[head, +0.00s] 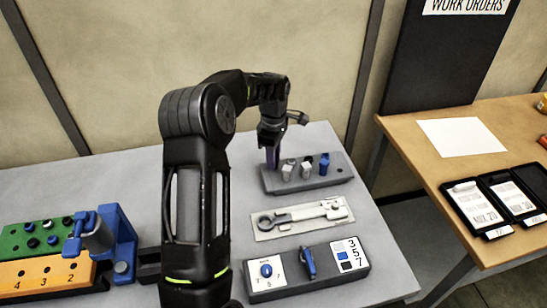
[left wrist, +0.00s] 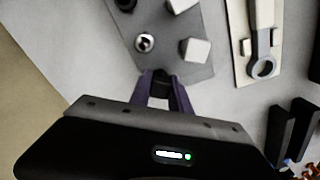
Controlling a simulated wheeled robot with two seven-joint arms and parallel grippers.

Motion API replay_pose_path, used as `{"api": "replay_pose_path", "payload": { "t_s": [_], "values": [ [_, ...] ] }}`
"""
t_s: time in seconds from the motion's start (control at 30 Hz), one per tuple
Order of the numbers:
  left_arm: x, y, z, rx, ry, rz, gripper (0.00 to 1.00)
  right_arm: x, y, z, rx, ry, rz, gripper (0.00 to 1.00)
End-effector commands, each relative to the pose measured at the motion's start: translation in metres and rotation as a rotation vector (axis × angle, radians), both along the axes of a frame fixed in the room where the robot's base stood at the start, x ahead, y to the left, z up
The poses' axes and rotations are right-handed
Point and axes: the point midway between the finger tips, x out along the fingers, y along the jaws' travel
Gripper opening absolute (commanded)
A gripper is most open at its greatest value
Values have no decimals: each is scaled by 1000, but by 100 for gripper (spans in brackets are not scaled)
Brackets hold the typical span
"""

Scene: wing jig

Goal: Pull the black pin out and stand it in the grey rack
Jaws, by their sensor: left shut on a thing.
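The grey rack (head: 345,180) lies at the back right of the grey table, with light grey pins (head: 287,170) and a blue pin (head: 324,164) standing in it. My left gripper (head: 271,158) points down at the rack's left end. In the left wrist view its purple fingers (left wrist: 165,92) are shut on a dark piece, seemingly the black pin (left wrist: 162,79), at the edge of the rack (left wrist: 172,62). The fingers hide most of it, so I cannot tell whether it is seated in a hole. My right gripper is not in view.
A pale plate with a wrench-like part (head: 300,217) lies in front of the rack, then a panel with a blue lever (head: 309,262). A green board (head: 22,243), an orange board (head: 52,274) and a blue fixture (head: 118,235) stand at left. A wooden desk (head: 425,160) is at right.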

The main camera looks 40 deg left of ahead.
Motion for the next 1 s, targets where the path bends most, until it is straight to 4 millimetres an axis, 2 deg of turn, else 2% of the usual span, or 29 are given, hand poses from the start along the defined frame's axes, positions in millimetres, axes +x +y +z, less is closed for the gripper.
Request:
{"api": "replay_pose_path", "payload": {
  "t_s": [0.03,0.07,0.37,0.73,0.87,1.0],
  "values": [
    [0,0,-2,0,0,0,0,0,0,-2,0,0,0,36],
    [0,0,-2,0,0,0,25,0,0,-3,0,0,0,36],
    [0,0,-4,0,0,0,49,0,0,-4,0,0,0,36],
    [0,0,0,0,0,1,49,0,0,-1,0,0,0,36],
    [0,1,12,0,-1,1,49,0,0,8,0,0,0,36],
    [0,1,34,0,-2,1,49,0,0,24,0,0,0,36]
  ]
}}
